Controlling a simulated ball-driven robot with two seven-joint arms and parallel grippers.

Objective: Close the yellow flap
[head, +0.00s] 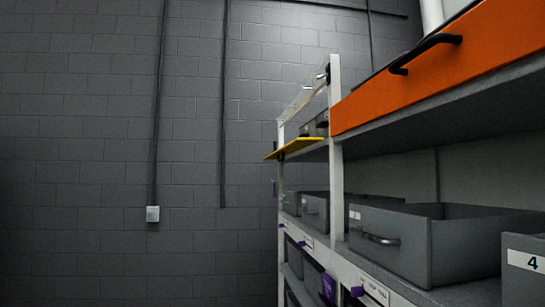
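The yellow flap (295,147) shows in the head view right of the middle, on the far part of a white-framed shelf rack (336,170). It sticks out to the left from the rack, roughly level, seen almost edge-on. Grey bins (312,125) show just behind and above it. Neither of my grippers is in view.
An orange drawer front (440,75) with a black handle juts in at the upper right. Grey open bins (400,240) stand on the shelf below it, and a bin labelled 4 (525,262) is at the right edge. The space before the block wall (110,150) looks clear.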

